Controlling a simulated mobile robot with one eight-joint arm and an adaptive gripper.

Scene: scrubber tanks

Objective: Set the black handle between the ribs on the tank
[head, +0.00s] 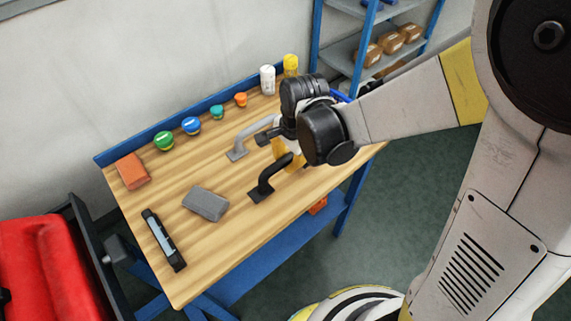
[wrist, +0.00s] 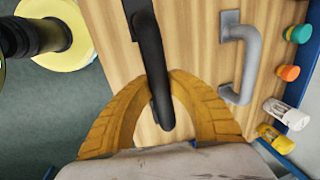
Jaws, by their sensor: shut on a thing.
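The black handle (head: 270,182) is near the right end of the wooden workbench top, its flat foot at or just above the wood; I cannot tell whether it touches. My gripper (head: 287,157) is over the bench with its yellow fingers at the handle's bar. In the wrist view the fingers of my gripper (wrist: 158,82) are closed around the black bar (wrist: 152,55), one on each side. A red tank-like body (head: 42,262) stands at the lower left, cut off by the picture edge.
A grey handle (head: 250,137) lies just behind the black one. A grey block (head: 206,203), a black bar-shaped tool (head: 163,240), an orange block (head: 132,171), and several coloured caps and bottles are on the workbench (head: 185,275). A blue shelf (head: 352,47) stands behind.

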